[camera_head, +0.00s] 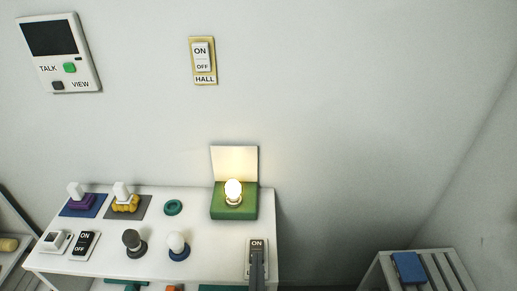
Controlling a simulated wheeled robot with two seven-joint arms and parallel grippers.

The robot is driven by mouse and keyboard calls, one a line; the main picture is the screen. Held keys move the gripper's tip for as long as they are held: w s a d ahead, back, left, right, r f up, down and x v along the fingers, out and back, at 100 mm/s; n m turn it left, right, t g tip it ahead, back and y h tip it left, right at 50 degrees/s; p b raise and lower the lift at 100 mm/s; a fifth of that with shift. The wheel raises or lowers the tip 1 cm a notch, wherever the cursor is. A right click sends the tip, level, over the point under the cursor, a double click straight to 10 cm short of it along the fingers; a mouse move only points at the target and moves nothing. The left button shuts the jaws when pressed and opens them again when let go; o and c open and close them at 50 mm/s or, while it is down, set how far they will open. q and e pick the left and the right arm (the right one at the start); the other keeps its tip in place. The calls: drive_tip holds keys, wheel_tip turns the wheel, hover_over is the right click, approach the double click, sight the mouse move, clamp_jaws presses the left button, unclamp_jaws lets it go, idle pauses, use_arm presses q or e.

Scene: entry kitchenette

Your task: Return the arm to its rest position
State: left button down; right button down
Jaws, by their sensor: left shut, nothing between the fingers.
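My left gripper (258,264) shows as a narrow dark grey shape at the bottom of the head view. It is shut and empty, in front of the white ON switch (257,243) at the table's front right. It hides the lower part of that switch, and I cannot tell whether it touches it. A glowing bulb (233,189) stands on a green base (232,212) with a pale back panel, behind the switch. My right gripper is not in view.
The white table (205,255) also holds a black ON/OFF switch (84,244), a dark bulb (132,242), a white bulb (177,243) and a teal ring (173,207). A HALL switch (203,60) and a TALK/VIEW panel (60,52) are on the wall. A slatted stand (437,270) is right.

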use_arm(q)
drive_tip(key=s+a+f+g+y, duration=0.1)
drive_tip(key=s+a+f+g, duration=0.2)
drive_tip(key=a+f, duration=0.4)
drive_tip(key=s+a+f+g+y, duration=0.1)
drive_tip(key=s+a+f+g, duration=0.3)
drive_tip(key=a, duration=0.4)
drive_tip(key=s+a+f+m+g+h, duration=0.1)
drive_tip(key=s+a+f+g, duration=0.25)
drive_tip(key=s, duration=0.25)
drive_tip(key=s+a+f+m+g+h, duration=0.1)
drive_tip(key=s+a+f+g, duration=0.1)
drive_tip(key=s+a, duration=0.25)
wheel_tip(320, 180, down, 27)
drive_tip(key=d, duration=0.2)
drive_tip(key=s+a+f+g, duration=0.1)
drive_tip(key=s+a+f, duration=0.2)
drive_tip(key=s+f, duration=1.4)
drive_tip(key=shift+s+f+m+g, duration=0.2)
drive_tip(key=shift+f+m+g, duration=0.15)
drive_tip(key=shift+f, duration=0.25)
